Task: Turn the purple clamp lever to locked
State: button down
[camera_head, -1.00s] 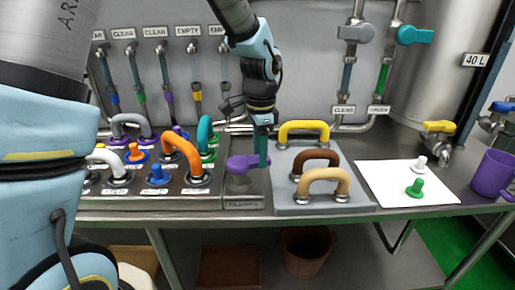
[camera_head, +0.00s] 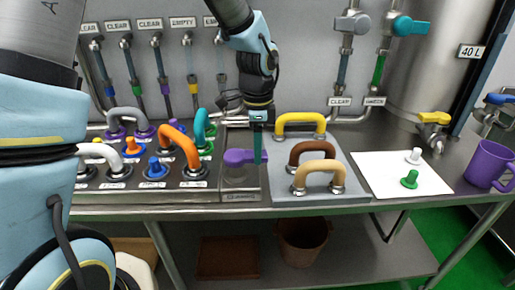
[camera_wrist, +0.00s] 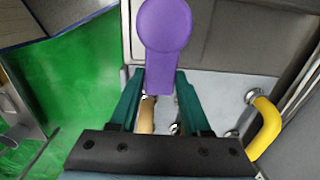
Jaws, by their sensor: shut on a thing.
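The purple clamp lever (camera_head: 238,156) sits on the grey clamp block (camera_head: 243,181) in the middle of the bench. In the head view its handle points right, toward my gripper (camera_head: 258,150). In the wrist view the lever (camera_wrist: 166,40) has a round head at the top, and its handle runs down between my two teal fingers (camera_wrist: 160,105). My gripper is shut on the handle end. The fingers hide part of the handle in the head view. The lever's lock marking cannot be read.
Yellow (camera_head: 301,120), brown (camera_head: 313,151) and tan (camera_head: 319,174) handles stand on a grey plate just right of the clamp. A panel with an orange hose (camera_head: 180,148) and several coloured plugs lies left. A white mat (camera_head: 378,176) holds two plugs.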

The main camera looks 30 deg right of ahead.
jog(key=shift+c, duration=1.8)
grip_release()
jog(key=shift+r, duration=0.1)
notch_tip(320, 180, up, 11)
jog(key=b, duration=0.2)
jog(key=shift+f, duration=0.2)
